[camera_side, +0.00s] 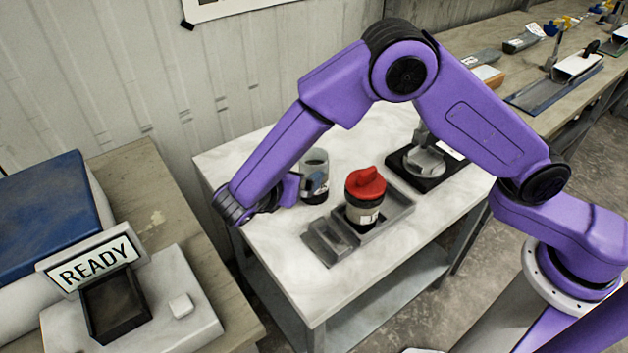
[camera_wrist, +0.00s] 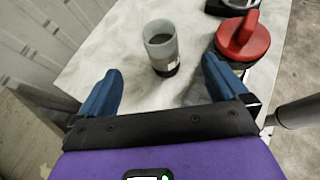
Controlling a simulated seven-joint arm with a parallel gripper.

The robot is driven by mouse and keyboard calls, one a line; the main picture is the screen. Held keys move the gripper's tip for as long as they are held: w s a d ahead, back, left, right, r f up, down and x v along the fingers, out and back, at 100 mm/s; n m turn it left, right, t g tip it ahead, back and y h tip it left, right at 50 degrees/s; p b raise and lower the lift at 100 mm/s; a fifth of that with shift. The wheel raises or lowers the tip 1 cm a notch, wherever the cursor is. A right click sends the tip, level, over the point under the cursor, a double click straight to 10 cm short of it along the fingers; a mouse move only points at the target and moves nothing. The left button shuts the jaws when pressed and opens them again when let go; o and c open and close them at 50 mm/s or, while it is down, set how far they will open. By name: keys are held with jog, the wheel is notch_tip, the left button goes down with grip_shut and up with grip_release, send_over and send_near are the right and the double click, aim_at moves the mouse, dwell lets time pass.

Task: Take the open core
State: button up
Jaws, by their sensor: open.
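The open core (camera_side: 316,172) is an upright clear cylinder with no cap, a dark fill low down and a label. It stands on the white table behind the red-capped core (camera_side: 364,200). In the wrist view the open core (camera_wrist: 162,42) sits just ahead of and between the two blue fingers, nearer the middle. My gripper (camera_side: 297,188) is low beside it, pointing right. In the wrist view my gripper (camera_wrist: 160,66) is open with nothing held. In the side view the fingers are partly hidden, and I cannot tell whether they touch the core.
The red-capped core also shows in the wrist view (camera_wrist: 243,40), close to the right finger. It stands in a grey tray (camera_side: 325,243). A black-based device (camera_side: 425,165) is behind. A READY sign (camera_side: 96,264) with a dark tray is on the left bench. The table's left front is clear.

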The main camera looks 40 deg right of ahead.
send_near(318, 155)
jog(key=x, duration=0.3)
jog(key=shift+s+a+f, duration=0.1)
jog(key=shift+f, duration=0.05)
jog(key=shift+r+x, duration=0.2)
jog(key=shift+x, duration=2.4)
jog(key=c, duration=1.8)
